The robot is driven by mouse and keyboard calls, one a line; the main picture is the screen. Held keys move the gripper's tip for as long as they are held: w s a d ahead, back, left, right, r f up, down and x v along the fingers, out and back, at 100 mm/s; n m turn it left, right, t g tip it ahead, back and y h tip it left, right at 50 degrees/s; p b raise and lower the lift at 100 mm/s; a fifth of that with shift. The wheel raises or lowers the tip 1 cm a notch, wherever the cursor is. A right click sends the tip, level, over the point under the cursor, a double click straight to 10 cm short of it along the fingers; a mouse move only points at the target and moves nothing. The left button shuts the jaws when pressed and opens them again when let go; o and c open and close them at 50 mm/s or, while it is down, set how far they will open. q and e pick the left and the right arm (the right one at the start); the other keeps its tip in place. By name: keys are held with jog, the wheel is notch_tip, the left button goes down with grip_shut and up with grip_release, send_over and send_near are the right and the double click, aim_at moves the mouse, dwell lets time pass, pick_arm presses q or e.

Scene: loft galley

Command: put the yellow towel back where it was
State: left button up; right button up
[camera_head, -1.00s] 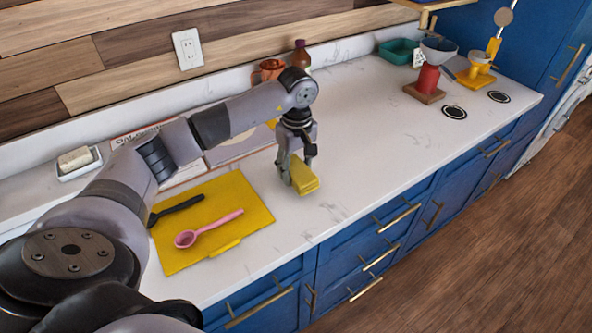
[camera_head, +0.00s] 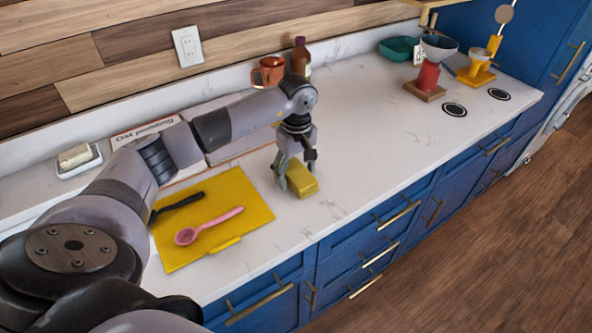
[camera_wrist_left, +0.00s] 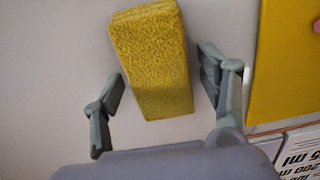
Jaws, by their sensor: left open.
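The yellow towel (camera_head: 303,179) is a folded block lying on the white counter, right of the yellow mat. In the left wrist view the towel (camera_wrist_left: 152,60) has a rough, fuzzy surface and lies between and beyond the spread fingers. My left gripper (camera_head: 295,183) is open at the towel, with fingers on either side of its near end. In the left wrist view the left gripper (camera_wrist_left: 160,98) shows small gaps between its fingers and the towel. My right gripper is not in view.
The yellow mat (camera_head: 240,197) holds a pink spoon (camera_head: 208,226) and a black utensil (camera_head: 178,206). A copper mug (camera_head: 268,72) and brown bottle (camera_head: 300,58) stand behind. A teal bowl (camera_head: 398,48) and red-based dripper (camera_head: 428,75) are farther right. The counter right of the towel is clear.

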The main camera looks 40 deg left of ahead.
aim_at(297, 170)
pick_arm(q)
jog(key=shift+r, duration=0.25)
notch_tip(297, 170, up, 12)
jog(key=b, duration=0.2)
jog(key=shift+d+f, duration=0.1)
jog(key=shift+f, duration=0.1)
dwell(0.4)
